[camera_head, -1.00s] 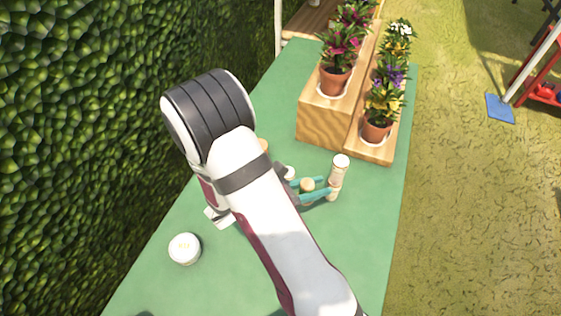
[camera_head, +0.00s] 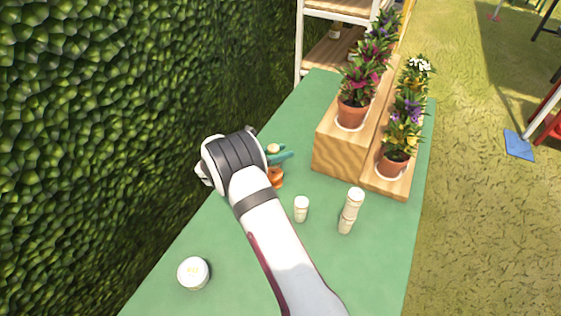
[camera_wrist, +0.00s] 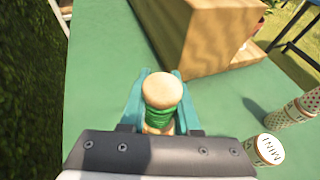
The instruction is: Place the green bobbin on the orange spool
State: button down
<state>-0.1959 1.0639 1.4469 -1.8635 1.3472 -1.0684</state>
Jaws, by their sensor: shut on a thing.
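The green bobbin, with a pale wooden top and green thread (camera_wrist: 158,118), stands between the teal fingers of my gripper in the wrist view. My gripper (camera_wrist: 158,100) is shut on it. In the head view the bobbin's pale top (camera_head: 273,148) shows between the fingers, near the table's left side. The orange spool (camera_head: 277,178) is partly visible just below the gripper, behind my arm. It does not show in the wrist view, so I cannot tell whether the bobbin touches it.
A small white can (camera_head: 302,209) and a stacked pair of cans (camera_head: 350,211) stand to the right. A round white lidded item (camera_head: 193,273) is at lower left. A wooden planter step (camera_head: 340,148) with potted flowers stands at right. A hedge (camera_head: 120,130) borders the left.

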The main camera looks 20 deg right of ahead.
jog(key=shift+f, duration=2)
jog(key=c, duration=0.6)
grip_release()
jog(key=shift+f, duration=0.1)
